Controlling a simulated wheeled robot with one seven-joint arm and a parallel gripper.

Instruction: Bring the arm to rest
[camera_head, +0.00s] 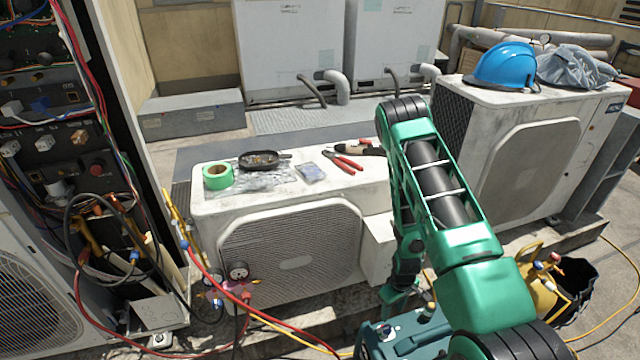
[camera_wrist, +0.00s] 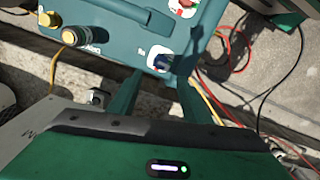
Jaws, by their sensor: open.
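My green arm crosses the right half of the head view, bent, with its forearm hanging down in front of the near condenser (camera_head: 290,245). My gripper (camera_head: 396,296) points down at the lower middle of that view, partly hidden by my arm. In the wrist view my gripper (camera_wrist: 158,82) has its two green fingers apart with nothing held between them. Beyond the fingertips is a teal machine (camera_wrist: 115,35) with brass fittings and a dark blue knob or switch. The same machine (camera_head: 410,338) stands on the ground below my gripper in the head view.
On the condenser top lie green tape (camera_head: 217,176), a black tray (camera_head: 259,160) and red-handled pliers (camera_head: 343,162). A blue helmet (camera_head: 503,68) sits on the right condenser. Red and yellow hoses (camera_head: 290,328) run along the ground. An open electrical cabinet (camera_head: 50,130) stands at left.

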